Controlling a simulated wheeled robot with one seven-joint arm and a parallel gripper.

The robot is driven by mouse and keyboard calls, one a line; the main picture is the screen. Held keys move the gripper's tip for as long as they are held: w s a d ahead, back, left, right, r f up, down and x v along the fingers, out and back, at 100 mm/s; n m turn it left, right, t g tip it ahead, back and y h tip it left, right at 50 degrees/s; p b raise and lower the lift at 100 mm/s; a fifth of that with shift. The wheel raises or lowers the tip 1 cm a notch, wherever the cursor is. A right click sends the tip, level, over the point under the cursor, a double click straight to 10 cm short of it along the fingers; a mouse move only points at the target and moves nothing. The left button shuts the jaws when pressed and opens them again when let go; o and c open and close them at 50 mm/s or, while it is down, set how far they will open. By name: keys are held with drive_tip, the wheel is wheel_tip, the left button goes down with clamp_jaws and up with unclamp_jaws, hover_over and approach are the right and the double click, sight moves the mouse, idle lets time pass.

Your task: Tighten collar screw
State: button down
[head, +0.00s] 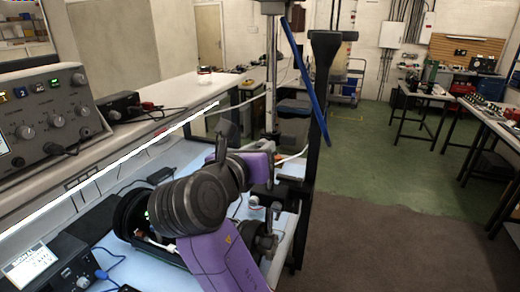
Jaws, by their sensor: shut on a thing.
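A dark round housing (128,214), perhaps one end of the cylinder, lies on the pale blue bench mat (118,252), with small pale parts and a green light inside. My purple and dark grey arm covers its right side. Another dark round part (264,243) shows right of my arm; I cannot tell whether it belongs to the same cylinder. My gripper (264,204) is small and partly hidden past the purple wrist, among dark fixture parts. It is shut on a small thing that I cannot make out. I cannot pick out the collar screw.
A grey instrument panel (45,118) with knobs stands at left. A display unit (42,268) sits at the bench's front left. A dark upright post (314,150) and a leaning blue bar (305,80) stand right of my arm. Open floor (400,220) lies to the right.

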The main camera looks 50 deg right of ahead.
drive_tip(key=shift+d, duration=0.1)
drive_tip(key=c, duration=1.2)
unclamp_jaws()
drive_tip(key=shift+o, duration=0.2)
drive_tip(key=b+v, duration=0.1)
drive_tip(key=v, duration=0.6)
drive_tip(key=shift+a, duration=0.4)
drive_tip(key=shift+s, duration=0.1)
